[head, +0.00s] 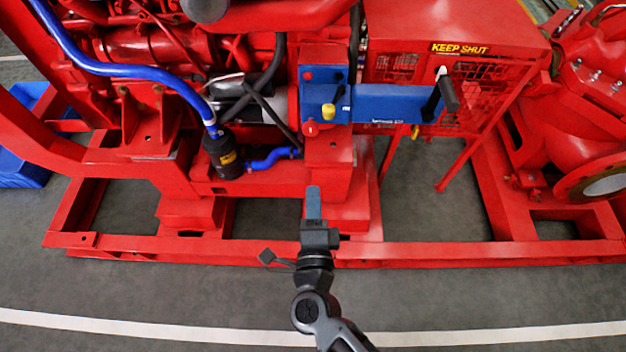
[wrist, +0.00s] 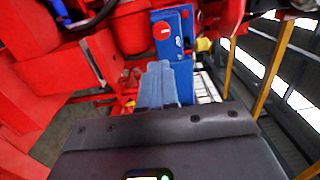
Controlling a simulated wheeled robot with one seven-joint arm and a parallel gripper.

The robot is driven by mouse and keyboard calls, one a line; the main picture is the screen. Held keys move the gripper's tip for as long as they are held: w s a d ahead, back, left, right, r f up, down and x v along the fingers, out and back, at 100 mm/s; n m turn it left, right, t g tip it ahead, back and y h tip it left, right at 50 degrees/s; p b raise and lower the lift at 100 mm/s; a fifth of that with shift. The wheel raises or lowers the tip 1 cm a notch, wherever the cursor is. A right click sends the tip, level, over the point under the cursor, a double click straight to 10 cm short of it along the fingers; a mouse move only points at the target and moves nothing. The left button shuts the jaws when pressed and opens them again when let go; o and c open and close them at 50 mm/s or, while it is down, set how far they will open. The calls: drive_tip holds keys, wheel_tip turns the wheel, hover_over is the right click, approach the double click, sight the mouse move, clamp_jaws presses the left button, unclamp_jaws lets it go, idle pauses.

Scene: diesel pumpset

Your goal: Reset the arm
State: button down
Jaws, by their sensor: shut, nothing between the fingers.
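My arm reaches up from the bottom middle of the head view. My gripper (head: 313,192) is shut and empty, its fingers together and pointing at the red pumpset (head: 245,178). In the head view the fingers overlap the red frame below the blue control panel (head: 385,104). In the wrist view the shut fingers (wrist: 158,82) show as one blue-grey shape in front of the blue panel (wrist: 184,70). I cannot tell the exact gap, but no contact shows.
The red base frame (head: 480,255) runs across the view. A black lever (head: 440,95) and a yellow knob (head: 328,111) stick out of the panel. A blue hose (head: 130,70) hangs at the left. The grey floor (head: 150,290) in front is clear.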

drive_tip(key=s+d+r+n+p, duration=0.1)
drive_tip(key=s+d+r+n, duration=0.3)
drive_tip(key=s+d, duration=0.4)
drive_tip(key=s+d+r+n+p, duration=0.1)
drive_tip(key=s+d+r+n, duration=0.35)
drive_tip(key=s, duration=0.55)
drive_tip(key=s+d+r+n+g+p, duration=0.1)
drive_tip(key=s+d+r+n, duration=0.3)
drive_tip(key=s+r, duration=0.2)
drive_tip(key=s+d+r+n+g, duration=0.2)
drive_tip(key=s+d+r+n, duration=0.2)
drive_tip(key=s+r, duration=0.3)
drive_tip(key=shift+s+d+r+n+p, duration=0.2)
drive_tip(key=shift+r+n+p, duration=0.2)
drive_tip(key=shift+n, duration=0.35)
drive_tip(key=c, duration=1.8)
unclamp_jaws()
